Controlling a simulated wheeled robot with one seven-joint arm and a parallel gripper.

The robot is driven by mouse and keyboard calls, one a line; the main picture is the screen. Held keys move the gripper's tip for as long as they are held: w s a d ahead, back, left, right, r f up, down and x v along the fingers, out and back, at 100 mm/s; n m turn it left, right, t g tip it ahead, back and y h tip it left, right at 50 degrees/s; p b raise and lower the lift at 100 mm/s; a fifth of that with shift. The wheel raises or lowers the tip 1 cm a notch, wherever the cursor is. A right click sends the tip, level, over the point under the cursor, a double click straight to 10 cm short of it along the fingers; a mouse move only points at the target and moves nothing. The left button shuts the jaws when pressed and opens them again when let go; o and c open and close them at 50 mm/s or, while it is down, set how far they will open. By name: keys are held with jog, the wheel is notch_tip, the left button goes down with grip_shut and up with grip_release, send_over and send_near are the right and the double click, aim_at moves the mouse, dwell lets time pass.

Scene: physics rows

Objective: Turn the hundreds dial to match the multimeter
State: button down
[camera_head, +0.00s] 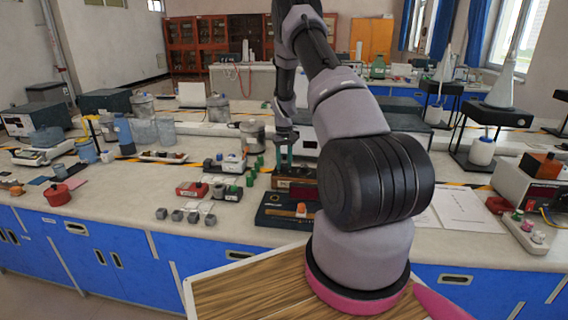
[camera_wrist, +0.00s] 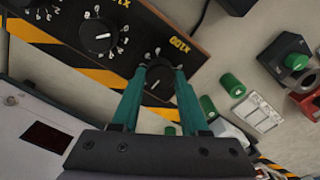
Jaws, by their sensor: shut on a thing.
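The hundreds dial (camera_wrist: 160,78) is a round black knob with a white pointer mark, beside a yellow X100 label on a dark panel (camera_wrist: 152,22). My gripper (camera_wrist: 159,92) has its two teal fingers on either side of this knob, shut on it. In the head view my gripper (camera_head: 284,150) reaches down onto the wooden dial box (camera_head: 283,184), and the knob is hidden there. A second dial (camera_wrist: 99,37), labelled X10, sits left of it in the wrist view. A grey box with a dark display (camera_wrist: 44,137) is at the lower left; I cannot tell whether it is the multimeter.
Green cylinders (camera_wrist: 232,84) and a black box with a green knob (camera_wrist: 291,60) lie right of the panel. A dark blue board (camera_head: 275,212) is in front of the dial box. A red module (camera_head: 193,189) and several small grey cubes (camera_head: 177,215) are to its left.

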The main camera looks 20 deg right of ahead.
aim_at(284, 164)
jog(key=shift+m, duration=1.1)
jog(key=shift+c, duration=2.1)
grip_release()
jog(key=shift+r, duration=0.1)
notch_tip(284, 164, up, 11)
jog(key=shift+f, duration=0.2)
